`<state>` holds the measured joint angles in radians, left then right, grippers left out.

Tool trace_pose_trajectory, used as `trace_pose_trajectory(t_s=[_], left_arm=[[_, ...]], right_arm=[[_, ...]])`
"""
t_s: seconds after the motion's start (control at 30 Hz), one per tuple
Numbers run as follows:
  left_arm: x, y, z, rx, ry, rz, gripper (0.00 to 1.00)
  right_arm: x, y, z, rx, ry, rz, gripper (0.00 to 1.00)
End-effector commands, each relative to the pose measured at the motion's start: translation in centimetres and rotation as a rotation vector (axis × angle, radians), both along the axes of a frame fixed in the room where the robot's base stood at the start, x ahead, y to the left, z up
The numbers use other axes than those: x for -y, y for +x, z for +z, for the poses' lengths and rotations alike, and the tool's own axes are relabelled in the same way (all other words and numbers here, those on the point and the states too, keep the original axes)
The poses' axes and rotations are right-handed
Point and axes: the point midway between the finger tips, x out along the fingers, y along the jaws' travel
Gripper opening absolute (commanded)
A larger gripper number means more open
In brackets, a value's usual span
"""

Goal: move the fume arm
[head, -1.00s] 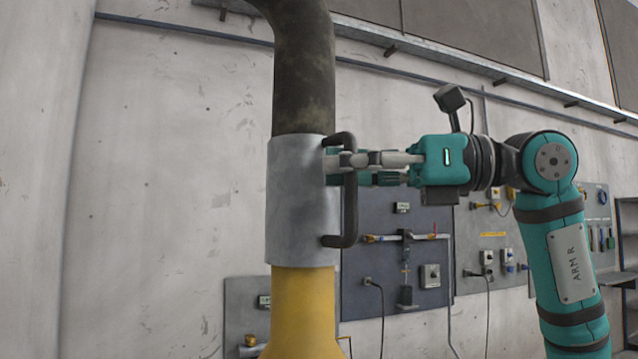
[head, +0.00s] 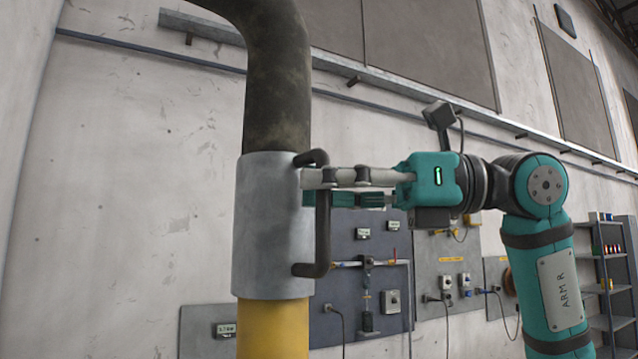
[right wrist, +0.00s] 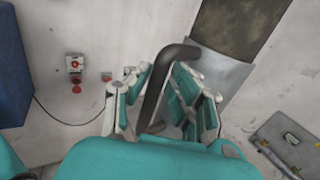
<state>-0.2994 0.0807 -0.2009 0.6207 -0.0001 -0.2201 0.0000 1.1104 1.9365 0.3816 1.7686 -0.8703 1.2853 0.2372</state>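The fume arm is a thick pipe with a dark, stained upper hose (head: 277,100), a grey metal collar (head: 262,225) and a yellow lower part (head: 273,330). A dark C-shaped handle (head: 322,235) stands out from the collar's right side. My right gripper (head: 312,187) reaches in from the right, with its fingers on either side of the handle's upper part. My left gripper is not in view.
Behind is a pale wall with grey panels (head: 362,235) carrying sockets, cables and gauges. A shelf rack (head: 610,275) stands at the far right. A rail (head: 330,73) runs along the upper wall. The space left of the pipe looks clear.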

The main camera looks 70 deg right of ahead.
Motion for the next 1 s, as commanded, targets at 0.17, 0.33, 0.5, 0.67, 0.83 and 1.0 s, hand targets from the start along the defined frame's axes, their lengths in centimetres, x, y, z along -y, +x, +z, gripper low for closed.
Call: trace_pose_trajectory(t_s=[0.17, 0.33, 0.5, 0.67, 0.83, 1.0], left_arm=[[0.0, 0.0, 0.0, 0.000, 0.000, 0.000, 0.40], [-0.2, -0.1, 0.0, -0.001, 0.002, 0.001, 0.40], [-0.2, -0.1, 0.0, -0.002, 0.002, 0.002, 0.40], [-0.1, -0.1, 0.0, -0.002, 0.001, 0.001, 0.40], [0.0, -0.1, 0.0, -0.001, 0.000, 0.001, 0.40], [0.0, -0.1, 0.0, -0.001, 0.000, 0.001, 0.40]], right_arm=[[-0.1, 0.1, -0.2, -0.006, -0.001, 0.001, 0.38], [-0.1, 0.1, -0.2, -0.008, -0.002, 0.002, 0.38], [0.4, -0.9, -0.1, -0.005, -0.001, 0.001, 0.38], [1.6, -3.8, -0.1, -0.003, 0.000, 0.000, 0.38], [3.1, -7.2, -0.1, -0.004, 0.001, 0.000, 0.38], [4.1, -9.6, -0.2, -0.005, -0.001, -0.001, 0.38]])
